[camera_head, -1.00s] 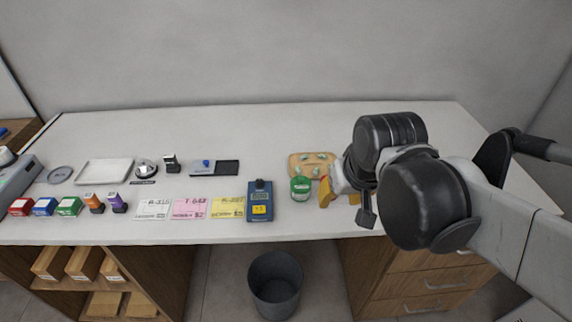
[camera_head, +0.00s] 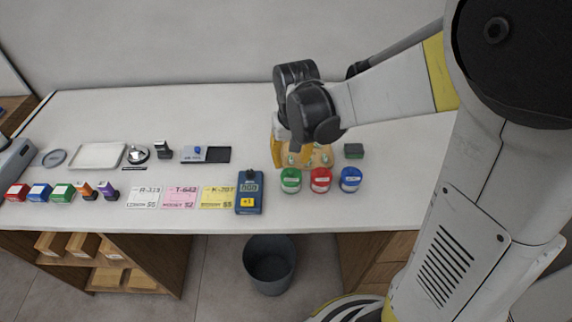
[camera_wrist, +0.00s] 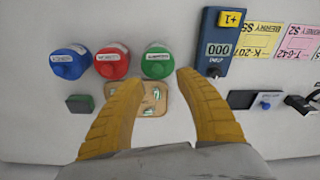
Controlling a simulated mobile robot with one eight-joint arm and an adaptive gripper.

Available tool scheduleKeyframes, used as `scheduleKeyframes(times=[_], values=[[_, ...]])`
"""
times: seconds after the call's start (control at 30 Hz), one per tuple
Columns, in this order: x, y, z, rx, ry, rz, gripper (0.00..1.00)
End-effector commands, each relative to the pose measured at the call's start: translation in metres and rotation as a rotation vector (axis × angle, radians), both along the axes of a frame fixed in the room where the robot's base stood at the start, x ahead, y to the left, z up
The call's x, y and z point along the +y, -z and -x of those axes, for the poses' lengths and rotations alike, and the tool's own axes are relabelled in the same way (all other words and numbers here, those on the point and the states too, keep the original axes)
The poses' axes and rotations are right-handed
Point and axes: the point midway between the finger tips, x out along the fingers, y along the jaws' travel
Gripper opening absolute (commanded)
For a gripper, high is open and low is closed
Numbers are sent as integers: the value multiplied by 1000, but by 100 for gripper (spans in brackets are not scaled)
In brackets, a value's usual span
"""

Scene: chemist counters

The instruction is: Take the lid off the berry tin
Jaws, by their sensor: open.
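Three round lidded tins stand in a row near the counter's front edge: a green tin (camera_head: 290,182), a red tin (camera_head: 320,181) and a blue tin (camera_head: 350,180). The wrist view shows the lids of the green tin (camera_wrist: 158,63), red tin (camera_wrist: 111,62) and blue tin (camera_wrist: 69,62) from above, each with a knob and a white label. The labels are too small to read surely, so I cannot tell which is the berry tin. My gripper (camera_wrist: 157,78) is open and empty, above the counter behind the green tin. Its yellow fingers show in the head view (camera_head: 278,145).
A wooden holder (camera_wrist: 150,90) with small greenish pieces lies under my gripper, behind the tins. A green block (camera_head: 354,150) lies right of it. A blue counter device (camera_head: 249,192) stands left of the green tin. Price cards (camera_head: 181,197) lie further left. The counter's right part is clear.

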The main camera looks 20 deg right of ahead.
Motion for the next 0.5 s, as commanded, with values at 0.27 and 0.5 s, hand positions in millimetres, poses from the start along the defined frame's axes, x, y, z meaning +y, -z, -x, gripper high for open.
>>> scheduleKeyframes(times=[0.27, 0.5], values=[[-2, 42, 1, 0, 0, 0, 41], [-2, 49, 0, -1, 0, 0, 41]])
